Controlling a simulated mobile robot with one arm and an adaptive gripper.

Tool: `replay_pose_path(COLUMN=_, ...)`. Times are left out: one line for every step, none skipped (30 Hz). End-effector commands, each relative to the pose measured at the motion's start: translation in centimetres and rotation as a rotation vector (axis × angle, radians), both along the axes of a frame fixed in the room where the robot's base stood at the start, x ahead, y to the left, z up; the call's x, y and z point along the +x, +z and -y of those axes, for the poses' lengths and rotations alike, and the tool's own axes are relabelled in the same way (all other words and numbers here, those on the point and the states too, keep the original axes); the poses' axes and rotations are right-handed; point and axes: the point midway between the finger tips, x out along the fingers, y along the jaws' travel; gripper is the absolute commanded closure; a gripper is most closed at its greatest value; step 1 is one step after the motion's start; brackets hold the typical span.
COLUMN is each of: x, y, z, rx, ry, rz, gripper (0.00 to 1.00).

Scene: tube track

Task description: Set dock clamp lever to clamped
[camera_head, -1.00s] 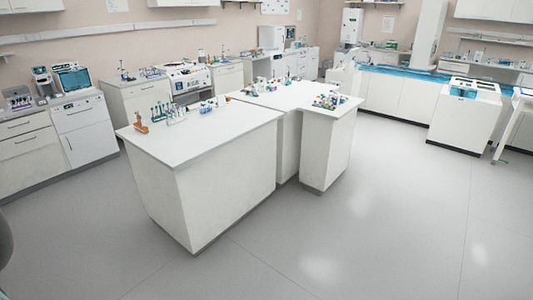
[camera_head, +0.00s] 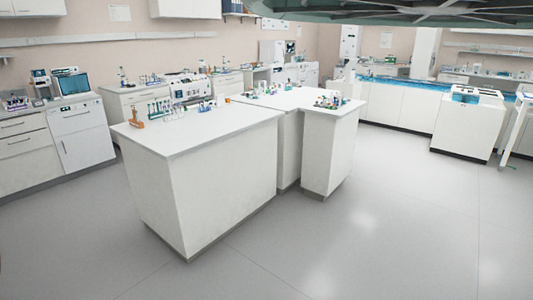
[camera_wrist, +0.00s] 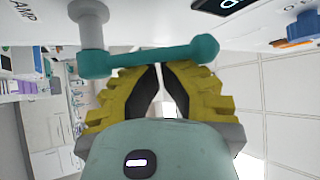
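In the wrist view a teal lever bar (camera_wrist: 150,57) runs across the picture just past my fingertips. Its left end meets a grey round post (camera_wrist: 90,25), and its right end is a rounded teal knob. The post stands out from a white panel (camera_wrist: 150,20) with lettering partly visible as "AMP". My gripper (camera_wrist: 160,68) has yellow fingers with dark inner pads. Its tips are drawn together at the middle of the bar, with only a narrow gap farther back. The bar lies across the tips, not between them. Whether they touch is unclear.
The panel has a black display (camera_wrist: 222,5) and a blue knob with an orange part (camera_wrist: 300,30) at right. In the head view, a white island bench (camera_head: 205,175) carries small racks and glassware. Grey floor (camera_head: 370,235) is clear right of it. White cabinets line the walls.

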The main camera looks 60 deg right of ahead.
Motion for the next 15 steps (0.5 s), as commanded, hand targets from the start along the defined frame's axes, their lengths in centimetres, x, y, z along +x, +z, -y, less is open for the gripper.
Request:
replay_pose_path(x=-0.3, y=-1.1, z=-0.1, rx=-0.001, ry=0.003, rz=0.033, gripper=1.00)
replay_pose_path(x=-0.4, y=-1.1, z=-0.1, rx=-0.002, ry=0.003, rz=0.051, gripper=1.00)
replay_pose_path(x=-0.4, y=-1.1, z=-0.1, rx=-0.003, ry=0.001, rz=0.076, gripper=1.00)
replay_pose_path(x=-0.5, y=-1.1, z=0.0, rx=-0.004, ry=0.000, rz=0.094, gripper=1.00)
replay_pose_path(x=-0.6, y=-1.1, z=-0.1, rx=-0.005, ry=0.000, rz=0.111, gripper=1.00)
replay_pose_path(x=-0.7, y=-1.2, z=-0.1, rx=-0.007, ry=0.001, rz=0.132, gripper=1.00)
replay_pose_path(x=-0.8, y=-1.3, z=-0.1, rx=-0.009, ry=0.002, rz=0.148, gripper=1.00)
replay_pose_path(x=-0.9, y=-1.3, z=-0.2, rx=-0.012, ry=0.003, rz=0.162, gripper=1.00)
replay_pose_path(x=-1.0, y=-1.4, z=-0.2, rx=-0.015, ry=0.004, rz=0.183, gripper=1.00)
replay_pose_path(x=-1.1, y=-1.4, z=-0.2, rx=-0.016, ry=0.003, rz=0.200, gripper=1.00)
replay_pose_path(x=-1.1, y=-1.4, z=-0.2, rx=-0.017, ry=0.002, rz=0.215, gripper=1.00)
replay_pose_path(x=-1.2, y=-1.4, z=-0.1, rx=-0.017, ry=0.001, rz=0.237, gripper=1.00)
replay_pose_path(x=-1.3, y=-1.5, z=-0.1, rx=-0.017, ry=0.001, rz=0.252, gripper=1.00)
replay_pose_path(x=-1.3, y=-1.5, z=-0.1, rx=-0.019, ry=0.000, rz=0.267, gripper=1.00)
replay_pose_path(x=-1.4, y=-1.6, z=-0.1, rx=-0.021, ry=0.001, rz=0.285, gripper=1.00)
